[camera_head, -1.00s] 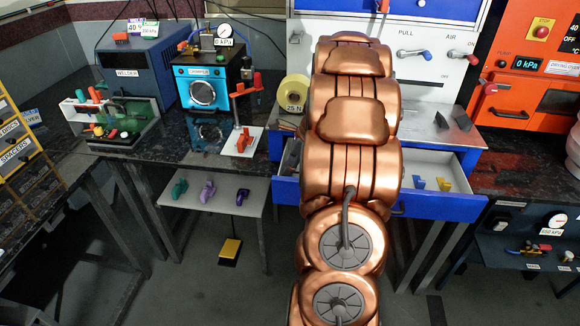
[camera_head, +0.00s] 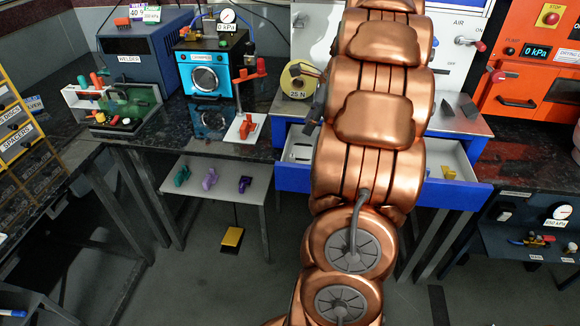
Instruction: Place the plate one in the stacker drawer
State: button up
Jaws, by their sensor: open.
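The blue-fronted drawer (camera_head: 450,195) with a pale inside stands pulled out under the white press-like machine. My copper arm covers its middle. A small yellow piece (camera_head: 449,172) lies in the drawer's right part, and a small pale piece (camera_head: 302,152) shows in its left part. I cannot tell which thing is plate one. My gripper (camera_head: 316,112) shows only as a dark grey part at the left edge of my arm, above the drawer's left part. It is open, and the rest is hidden behind the arm. I see nothing held.
A red-handled stand (camera_head: 245,125) and a blue machine with a round window (camera_head: 204,80) are further left. A low shelf (camera_head: 222,205) holds coloured clips. An orange oven (camera_head: 525,100) is at right.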

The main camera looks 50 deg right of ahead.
jog(key=s+a+n+g, duration=0.2)
jog(key=a+n, duration=0.5)
jog(key=a, duration=0.5)
jog(key=s+a+n+g, duration=0.15)
jog(key=a+n, duration=0.45)
jog(key=a, duration=0.7)
jog(key=s+a+f+n+g+h, duration=0.1)
jog(key=s+a+f+n, duration=0.1)
jog(key=s+a+n, duration=0.3)
jog(key=s+a+f+n+g+h, duration=0.1)
jog(key=s+a+f+n, duration=0.2)
jog(key=s+a+n, duration=0.3)
jog(key=s+n, duration=0.5)
jog(key=s, duration=0.1)
jog(key=shift+s+a+h, duration=0.15)
jog(key=shift+a+h, duration=0.05)
jog(key=shift+h, duration=0.1)
jog(key=shift+r, duration=0.1)
notch_tip(320, 180, up, 8)
jog(key=p, duration=0.8)
